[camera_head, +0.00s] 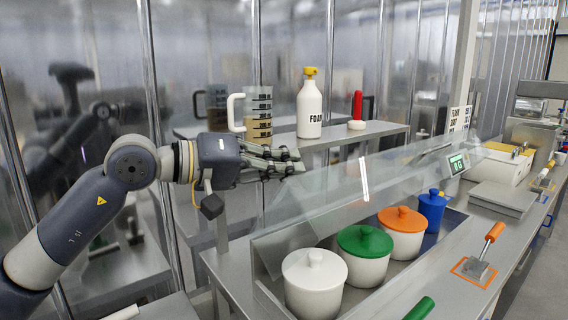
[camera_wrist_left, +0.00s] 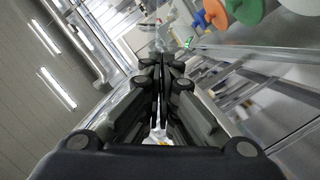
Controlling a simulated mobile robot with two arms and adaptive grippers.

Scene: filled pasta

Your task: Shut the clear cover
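The clear cover (camera_head: 364,180) is a long transparent panel, tilted up behind a row of lidded pots in the counter well, so the pots are uncovered from the front. My left gripper (camera_head: 296,163) is behind and above the left part of the cover, below the shelf. Its fingers look closed together and empty in the left wrist view (camera_wrist_left: 165,62). It is hard to tell whether they touch the clear panel. My right gripper is not in view.
A white pot (camera_head: 314,285), green-lidded pot (camera_head: 365,270), orange-lidded pot (camera_head: 402,235) and blue jar (camera_head: 432,212) stand in the well. The shelf (camera_head: 350,134) holds a jug, a FOAM bottle (camera_head: 309,108) and a red-handled tool. A scraper (camera_head: 475,268) lies at right.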

